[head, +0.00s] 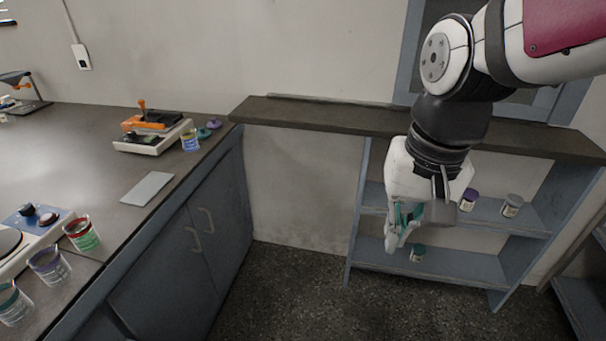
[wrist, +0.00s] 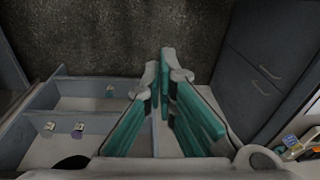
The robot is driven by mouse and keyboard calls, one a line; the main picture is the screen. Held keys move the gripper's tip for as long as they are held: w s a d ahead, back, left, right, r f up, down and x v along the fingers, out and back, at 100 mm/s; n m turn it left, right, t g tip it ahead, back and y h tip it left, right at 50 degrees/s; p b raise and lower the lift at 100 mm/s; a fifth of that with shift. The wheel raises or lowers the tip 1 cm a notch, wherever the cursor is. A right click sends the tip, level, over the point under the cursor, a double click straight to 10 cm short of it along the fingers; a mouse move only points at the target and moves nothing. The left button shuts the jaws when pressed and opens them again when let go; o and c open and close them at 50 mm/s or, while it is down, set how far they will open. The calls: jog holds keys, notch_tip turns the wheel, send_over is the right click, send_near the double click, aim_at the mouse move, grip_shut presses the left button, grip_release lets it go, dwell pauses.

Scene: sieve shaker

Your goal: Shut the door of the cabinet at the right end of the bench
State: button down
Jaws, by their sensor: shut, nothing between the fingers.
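The bench cabinet (head: 215,235) at the left has two blue-grey doors with pale handles. Both doors look flush with the front, and they also show at the upper right of the wrist view (wrist: 270,65). My gripper (head: 397,243) points down in front of an open shelf unit (head: 480,268), well to the right of the bench doors. Its teal-padded fingers (wrist: 166,80) are together and empty, apart from any door. I see no door standing open; my arm hides part of the shelf unit.
Small jars (head: 512,205) stand on the shelves. The bench top (head: 85,130) holds several cups, a grey plate (head: 148,188) and an orange-and-white device (head: 155,130). The dark floor (head: 290,285) between the bench and the shelf unit is clear.

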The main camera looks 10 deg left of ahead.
jog(key=w+a+f+g+b, duration=0.15)
jog(key=a+f+b, duration=0.35)
jog(key=a+f, duration=0.5)
jog(key=w+a+f+m+g+b, duration=0.15)
jog(key=a+f+b, duration=0.35)
jog(key=f, duration=0.9)
jog(key=a+f+n+g+b, duration=0.15)
jog(key=a+f+b, duration=0.35)
jog(key=a+f, duration=0.5)
jog(key=s+f+m+b, duration=0.1)
jog(key=s+f+b, duration=0.4)
jog(key=f, duration=0.6)
jog(key=shift+s+d+f+g, duration=0.35)
jog(key=shift+s+d, duration=0.1)
jog(key=shift+s, duration=0.9)
